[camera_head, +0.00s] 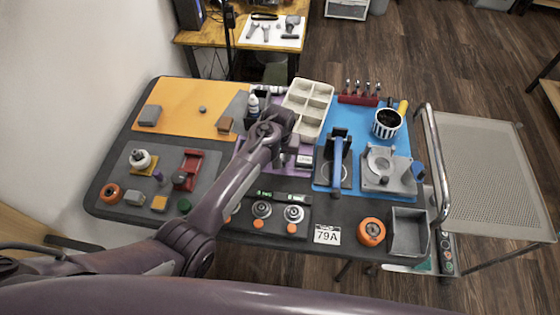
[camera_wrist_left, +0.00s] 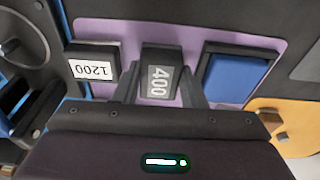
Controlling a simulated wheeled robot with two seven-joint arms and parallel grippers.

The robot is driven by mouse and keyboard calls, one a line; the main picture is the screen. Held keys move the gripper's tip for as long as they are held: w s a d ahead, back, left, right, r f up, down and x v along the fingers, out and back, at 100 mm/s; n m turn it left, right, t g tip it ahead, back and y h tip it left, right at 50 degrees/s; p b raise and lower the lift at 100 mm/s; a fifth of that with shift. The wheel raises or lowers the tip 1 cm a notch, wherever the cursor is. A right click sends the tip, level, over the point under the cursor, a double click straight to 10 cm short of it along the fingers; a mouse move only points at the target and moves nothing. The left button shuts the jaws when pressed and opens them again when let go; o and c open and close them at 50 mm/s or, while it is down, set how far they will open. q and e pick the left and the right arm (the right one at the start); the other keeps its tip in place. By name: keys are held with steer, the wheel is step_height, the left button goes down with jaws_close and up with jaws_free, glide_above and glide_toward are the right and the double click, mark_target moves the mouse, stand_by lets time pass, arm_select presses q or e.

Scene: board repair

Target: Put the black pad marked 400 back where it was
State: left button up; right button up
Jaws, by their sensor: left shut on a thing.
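The black pad marked 400 (camera_wrist_left: 158,82) is between the fingers of my left gripper (camera_wrist_left: 160,92), which is shut on it. The pad is over the purple mat (camera_wrist_left: 190,32); I cannot tell whether it touches the mat. On the mat, a black pad marked 1200 (camera_wrist_left: 92,68) lies to its left and a blue-topped black pad (camera_wrist_left: 232,72) to its right, both apart from it. In the head view the wrist of my left arm covers the 400 pad and much of the mat. My right gripper is not in view.
In the head view a cream divided tray (camera_head: 307,105) stands behind the mat. A blue mat (camera_head: 350,112) with a blue-handled black tool (camera_head: 337,160) lies to the right. An orange mat (camera_head: 180,105) lies to the left.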

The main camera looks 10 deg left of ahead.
arm_select(q)
steer(key=shift+f, duration=0.7)
steer(key=shift+w+r, duration=0.1)
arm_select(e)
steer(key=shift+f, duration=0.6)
arm_select(q)
steer(key=o, duration=0.9)
steer(key=shift+o, duration=0.2)
